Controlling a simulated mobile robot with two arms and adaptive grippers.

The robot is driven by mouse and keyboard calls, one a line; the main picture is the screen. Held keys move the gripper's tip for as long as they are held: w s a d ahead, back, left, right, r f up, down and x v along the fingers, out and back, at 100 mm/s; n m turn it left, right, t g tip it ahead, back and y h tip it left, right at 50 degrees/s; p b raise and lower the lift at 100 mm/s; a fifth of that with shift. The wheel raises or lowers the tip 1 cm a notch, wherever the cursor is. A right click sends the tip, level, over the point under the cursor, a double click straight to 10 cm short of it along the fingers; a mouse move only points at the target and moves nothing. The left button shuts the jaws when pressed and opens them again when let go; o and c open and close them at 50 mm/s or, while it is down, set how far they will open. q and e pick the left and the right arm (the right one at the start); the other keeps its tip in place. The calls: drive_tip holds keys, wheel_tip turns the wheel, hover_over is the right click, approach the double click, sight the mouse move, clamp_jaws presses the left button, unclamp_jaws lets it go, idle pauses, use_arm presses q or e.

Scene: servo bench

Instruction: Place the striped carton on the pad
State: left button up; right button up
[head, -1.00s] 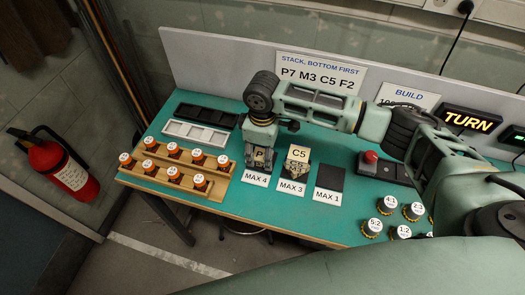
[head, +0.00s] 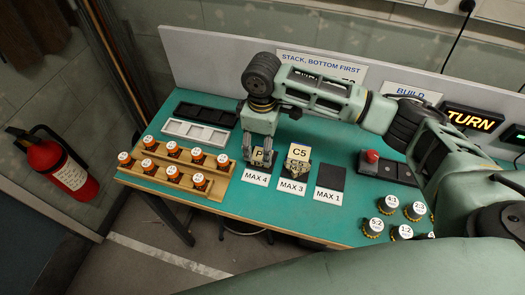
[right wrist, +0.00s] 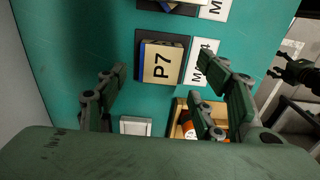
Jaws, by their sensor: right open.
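A tan carton marked P7 (right wrist: 161,63) stands on the dark pad labelled MAX 4 (right wrist: 179,41). Its side is blue in the right wrist view. A carton marked C5 (head: 299,153) with a dark and pale patterned front stands on the MAX 3 pad; I cannot tell whether the pattern is stripes. The MAX 1 pad (head: 330,177) is bare. My right gripper (head: 259,153) is open and empty above P7, its fingers apart and pointing down, partly hiding P7 in the head view.
Wooden racks of orange-and-white jars (head: 172,174) stand at left, with a white tray (head: 195,132) and a black tray (head: 206,113) behind. A red button (head: 372,156) and several dark jars (head: 388,204) are at right. A sign board stands along the back.

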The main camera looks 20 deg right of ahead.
sight(262, 154)
wheel_tip(262, 154, up, 8)
drive_tip(key=b, duration=0.1)
